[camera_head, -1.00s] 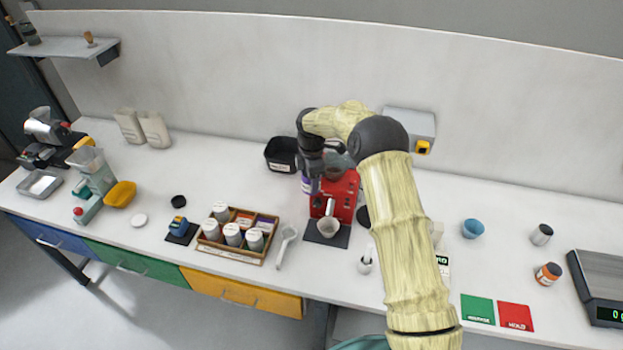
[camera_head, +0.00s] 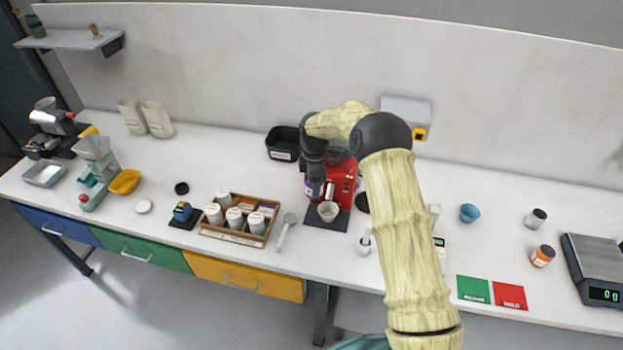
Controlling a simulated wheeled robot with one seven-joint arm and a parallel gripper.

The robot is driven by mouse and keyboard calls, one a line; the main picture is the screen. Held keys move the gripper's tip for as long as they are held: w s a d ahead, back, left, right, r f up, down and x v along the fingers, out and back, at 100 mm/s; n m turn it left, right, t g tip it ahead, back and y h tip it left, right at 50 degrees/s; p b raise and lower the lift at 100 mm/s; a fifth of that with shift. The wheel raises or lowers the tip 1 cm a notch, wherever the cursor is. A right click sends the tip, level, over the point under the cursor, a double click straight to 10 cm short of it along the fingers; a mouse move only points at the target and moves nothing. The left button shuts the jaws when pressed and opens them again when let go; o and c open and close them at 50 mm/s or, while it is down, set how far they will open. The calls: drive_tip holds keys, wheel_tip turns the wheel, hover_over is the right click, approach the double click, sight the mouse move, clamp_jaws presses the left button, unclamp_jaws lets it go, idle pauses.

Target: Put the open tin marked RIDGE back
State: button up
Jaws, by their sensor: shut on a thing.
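My gripper (camera_head: 313,178) is in front of the red machine (camera_head: 343,184), its jaws pointing down. It is shut on a small tin with a purple label (camera_head: 311,189), mostly hidden by the gripper. I cannot read its marking or see whether it is open. A wooden rack (camera_head: 238,238) stands to the left on the bench with several white-topped tins (camera_head: 234,218) in it. Its back right compartments show orange and purple patches (camera_head: 266,209) and no tins.
A beige cup (camera_head: 328,211) sits on a dark mat before the machine. A white scoop (camera_head: 286,232) lies right of the rack. A blue-and-yellow device (camera_head: 182,211) and a black disc (camera_head: 181,188) lie left of it. A black bin (camera_head: 283,143) stands behind.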

drive_tip(key=s+d+f+m+b, duration=0.4)
drive_tip(key=s+d+f+m, duration=0.1)
drive_tip(key=f+m, duration=0.1)
drive_tip(key=s+d+f+m+b, duration=0.5)
drive_tip(key=d+f+m, duration=0.1)
drive_tip(key=f+m, duration=0.1)
drive_tip(key=s+d+f+m+b, duration=0.4)
drive_tip(key=s+d+f+m, duration=0.1)
drive_tip(key=d+f+m, duration=0.1)
drive_tip(key=shift+s+d+f+m+b, duration=0.3)
drive_tip(key=shift+f+m+b, duration=0.1)
drive_tip(key=shift+f, duration=0.15)
drive_tip(key=shift+s+d+m, duration=0.2)
drive_tip(key=shift+s+m, duration=0.05)
drive_tip(key=shift+m, duration=0.15)
drive_tip(key=shift+w, duration=0.1)
drive_tip(key=shift+a, duration=0.15)
drive_tip(key=shift+a, duration=0.2)
